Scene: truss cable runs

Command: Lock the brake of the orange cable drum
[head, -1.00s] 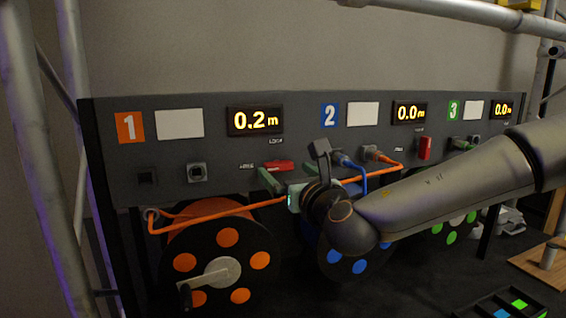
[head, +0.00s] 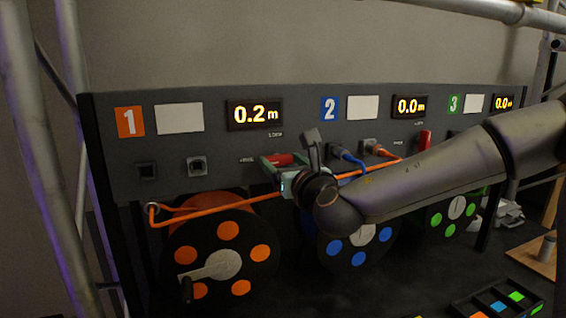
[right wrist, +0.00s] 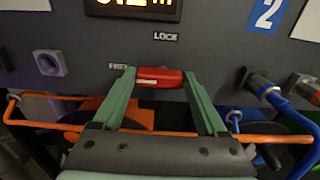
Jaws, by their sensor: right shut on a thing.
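The orange cable drum (head: 228,231) sits below panel section 1, with a grey crank on its face. Its red brake lever (head: 279,160) is on the panel under the 0.2 m display and lies roughly level. In the right wrist view the lever (right wrist: 160,78) lies across between the green fingertips of my right gripper (right wrist: 159,82), with the FREE label at its left and the LOCK label above. My right gripper (head: 284,163) is shut on the lever. My left gripper is not in view.
An orange cable (head: 240,210) runs across in front of the panel, below my right gripper. A blue cable (head: 350,160) and plugs are just right of the gripper. The blue drum (head: 335,247) and green drum (head: 437,226) stand to the right. A scaffold pole (head: 30,150) stands left.

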